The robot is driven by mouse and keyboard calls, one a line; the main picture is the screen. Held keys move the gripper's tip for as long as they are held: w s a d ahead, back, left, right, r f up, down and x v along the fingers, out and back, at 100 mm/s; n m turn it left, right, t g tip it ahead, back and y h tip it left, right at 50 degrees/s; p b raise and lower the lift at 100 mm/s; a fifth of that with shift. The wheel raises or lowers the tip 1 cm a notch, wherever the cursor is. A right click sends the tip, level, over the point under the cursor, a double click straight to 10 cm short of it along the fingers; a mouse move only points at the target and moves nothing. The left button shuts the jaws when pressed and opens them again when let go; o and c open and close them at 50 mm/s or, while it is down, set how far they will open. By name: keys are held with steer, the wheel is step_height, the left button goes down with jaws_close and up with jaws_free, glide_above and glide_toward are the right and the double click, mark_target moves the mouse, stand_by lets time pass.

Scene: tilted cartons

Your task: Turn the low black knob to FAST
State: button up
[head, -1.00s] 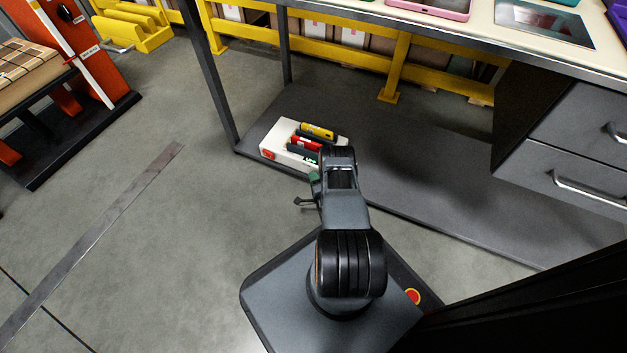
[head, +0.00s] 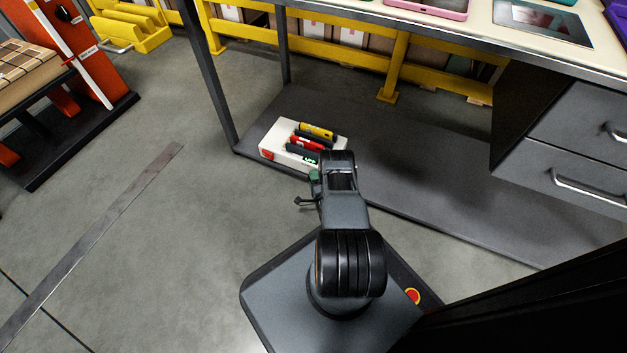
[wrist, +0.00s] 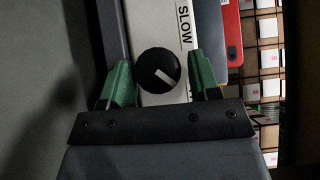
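The black knob (wrist: 158,71) is round with a white pointer line, which points down and to the right in the wrist view. It sits on the pale face of the white battery charger (wrist: 150,22), beside the printed word SLOW. No FAST label shows. My gripper (wrist: 160,64) is open, with one green finger on each side of the knob and a narrow gap at each side. In the head view the white charger (head: 277,136) stands on the low grey shelf, my gripper is at its front, and the knob is hidden.
Several coloured batteries (head: 307,143) lie on the charger. The grey shelf (head: 420,165) is clear to its right. A table leg (head: 212,80) rises at the left, and drawers (head: 570,165) hang at the right. An orange stand (head: 85,65) is far left.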

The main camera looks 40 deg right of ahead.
steer(key=shift+o, duration=0.4)
steer(key=shift+a, duration=0.2)
